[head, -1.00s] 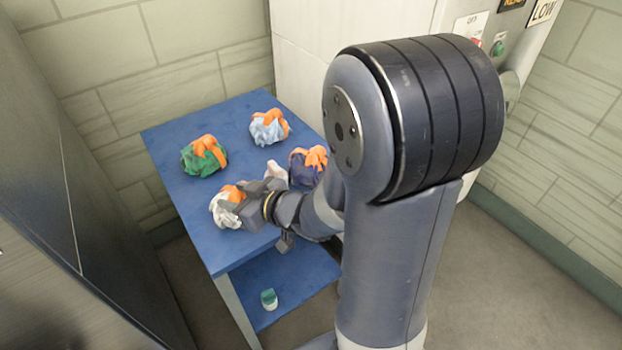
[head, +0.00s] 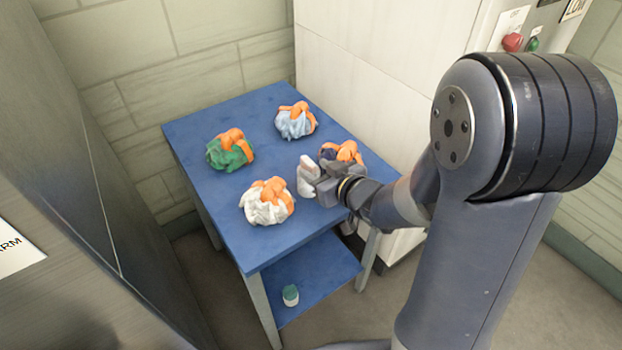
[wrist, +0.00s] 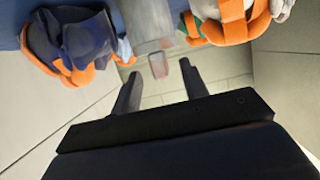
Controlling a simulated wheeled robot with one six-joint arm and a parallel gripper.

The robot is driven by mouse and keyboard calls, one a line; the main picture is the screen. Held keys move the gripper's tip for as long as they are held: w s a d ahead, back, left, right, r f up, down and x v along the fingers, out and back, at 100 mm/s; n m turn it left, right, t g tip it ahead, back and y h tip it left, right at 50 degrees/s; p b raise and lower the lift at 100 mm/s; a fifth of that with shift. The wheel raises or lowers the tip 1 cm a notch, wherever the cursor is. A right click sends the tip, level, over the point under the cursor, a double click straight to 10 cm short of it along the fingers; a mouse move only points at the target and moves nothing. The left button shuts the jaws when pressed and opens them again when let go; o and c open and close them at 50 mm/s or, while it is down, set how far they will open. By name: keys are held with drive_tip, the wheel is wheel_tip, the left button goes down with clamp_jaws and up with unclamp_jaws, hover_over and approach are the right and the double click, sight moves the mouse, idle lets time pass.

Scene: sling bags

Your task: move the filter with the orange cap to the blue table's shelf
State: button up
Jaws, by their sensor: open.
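A pale upright thing (head: 308,174), likely the filter, stands on the blue table (head: 218,200) between the white and dark blue bags. In the wrist view a grey-white body (wrist: 147,20) with a dull reddish end (wrist: 158,65) shows ahead of my fingers. No clear orange cap can be made out on it. My gripper (head: 318,184) is beside this pale thing in the head view. In the wrist view my gripper (wrist: 158,80) is open, with nothing clearly held between its fingers. The table's lower blue shelf (head: 325,268) is partly in view.
White (head: 267,202), green (head: 229,150), light blue (head: 295,120) and dark blue (head: 341,154) bags with orange straps sit on the tabletop. A green-capped white container (head: 290,295) stands on the shelf's left part. A dark panel (head: 75,160) borders the left.

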sight(304, 163)
drive_tip(key=shift+x, duration=3)
drive_tip(key=shift+r, duration=0.15)
clamp_jaws()
